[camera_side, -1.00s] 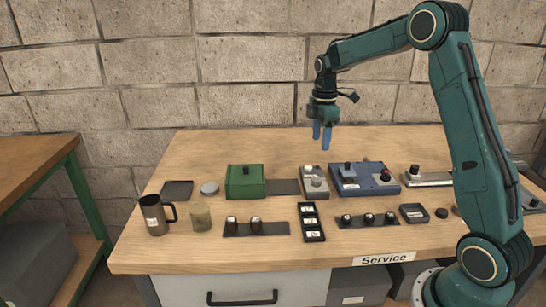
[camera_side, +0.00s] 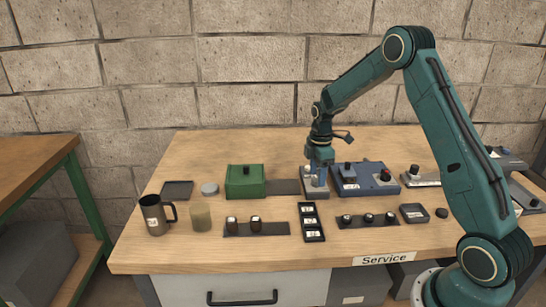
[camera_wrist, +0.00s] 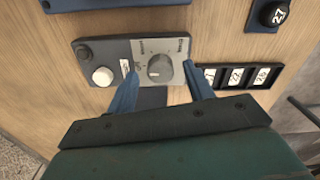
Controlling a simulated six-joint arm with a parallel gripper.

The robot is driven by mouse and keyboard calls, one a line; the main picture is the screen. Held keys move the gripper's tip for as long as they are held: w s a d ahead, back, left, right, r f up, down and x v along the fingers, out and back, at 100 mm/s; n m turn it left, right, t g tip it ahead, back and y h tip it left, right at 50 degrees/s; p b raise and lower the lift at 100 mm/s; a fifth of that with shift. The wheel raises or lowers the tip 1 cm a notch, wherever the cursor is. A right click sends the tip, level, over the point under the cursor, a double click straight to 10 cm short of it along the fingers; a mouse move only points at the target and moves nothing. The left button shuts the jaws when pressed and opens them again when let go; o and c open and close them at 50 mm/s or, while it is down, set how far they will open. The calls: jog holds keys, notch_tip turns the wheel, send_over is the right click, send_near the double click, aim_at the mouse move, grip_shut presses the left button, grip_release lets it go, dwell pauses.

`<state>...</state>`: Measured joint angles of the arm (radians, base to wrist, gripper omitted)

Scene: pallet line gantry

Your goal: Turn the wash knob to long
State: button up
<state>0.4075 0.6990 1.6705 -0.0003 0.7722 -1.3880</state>
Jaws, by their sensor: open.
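The wash knob (camera_wrist: 160,68) is a round grey knob on a light grey plate with small printed marks, too small to read. Its pointer setting cannot be made out surely. The plate is part of a small grey control box (camera_wrist: 90,50), which also has a white button (camera_wrist: 103,76). In the side view the box (camera_side: 308,193) stands mid-table, mostly behind my gripper. My gripper (camera_side: 317,190) points down over it. In the wrist view the blue fingers of my gripper (camera_wrist: 161,70) are apart, one on each side of the knob; contact cannot be told.
A blue box (camera_side: 365,178) stands close on the right, and a green box (camera_side: 245,181) on the left beyond a dark mat (camera_side: 284,187). A black tray with labelled cells (camera_side: 311,238) lies in front. Racks with dark knobs, a mug (camera_side: 154,217) and a tan cylinder (camera_side: 201,218) stand near.

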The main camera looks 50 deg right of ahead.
jog(key=shift+f, duration=0.45)
jog(key=c, duration=1)
